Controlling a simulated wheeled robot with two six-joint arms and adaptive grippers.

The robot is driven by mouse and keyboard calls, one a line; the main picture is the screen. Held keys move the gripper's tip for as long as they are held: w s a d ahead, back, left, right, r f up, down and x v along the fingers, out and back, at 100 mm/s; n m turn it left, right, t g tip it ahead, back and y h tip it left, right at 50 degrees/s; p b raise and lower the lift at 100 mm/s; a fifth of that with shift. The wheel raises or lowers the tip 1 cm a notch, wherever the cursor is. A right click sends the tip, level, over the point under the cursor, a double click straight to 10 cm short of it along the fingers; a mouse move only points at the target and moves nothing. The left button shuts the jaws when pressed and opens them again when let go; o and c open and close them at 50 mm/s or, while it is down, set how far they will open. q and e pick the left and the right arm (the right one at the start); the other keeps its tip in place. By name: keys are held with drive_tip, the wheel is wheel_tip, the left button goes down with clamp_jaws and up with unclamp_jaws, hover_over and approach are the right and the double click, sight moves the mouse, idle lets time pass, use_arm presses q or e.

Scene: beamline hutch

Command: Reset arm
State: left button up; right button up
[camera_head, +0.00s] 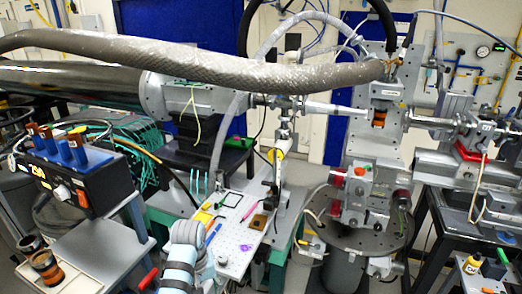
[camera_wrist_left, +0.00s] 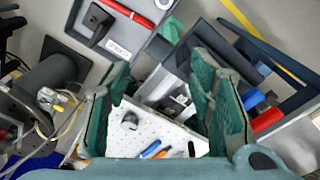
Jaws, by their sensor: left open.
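My left arm (camera_head: 183,262), light blue and grey, comes up from the bottom edge of the head view, left of centre. It ends near the front left corner of a white perforated board (camera_head: 236,244); its fingertips cannot be made out there. In the left wrist view my left gripper (camera_wrist_left: 160,90) has two green fingers spread wide apart, with nothing held between them. Beyond the fingers the perforated board (camera_wrist_left: 110,146) shows, with a round knob-like part (camera_wrist_left: 130,121) and a few pen-like items on it. My right gripper is not in view.
A black control box (camera_head: 72,180) stands on a grey cart at left. A large grey hose (camera_head: 200,62) crosses above. Beamline equipment (camera_head: 365,185) fills the right. A pink pen (camera_head: 222,213) lies on the board.

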use_arm(q)
drive_tip(key=s+a+f+m+t, duration=0.1)
drive_tip(key=s+a+f, duration=0.25)
drive_tip(key=s, duration=0.25)
drive_tip(key=s+a+f+t, duration=0.1)
drive_tip(key=s+a+f, duration=0.2)
drive_tip(key=s+f, duration=0.25)
drive_tip(key=s+a+r+m+t+y, duration=0.1)
drive_tip(key=s+r+m, duration=0.1)
drive_tip(key=s, duration=0.6)
drive_tip(key=s+a+r+m, duration=0.1)
drive_tip(key=s+a+r, duration=0.1)
drive_tip(key=s, duration=0.6)
wheel_tip(320, 180, down, 20)
drive_tip(key=s+a+g+b, duration=0.1)
drive_tip(key=s, duration=0.1)
drive_tip(key=s+a+f+g+b, duration=0.1)
drive_tip(key=s+f, duration=1.2)
drive_tip(key=s, duration=0.1)
drive_tip(key=shift+f+n, duration=0.3)
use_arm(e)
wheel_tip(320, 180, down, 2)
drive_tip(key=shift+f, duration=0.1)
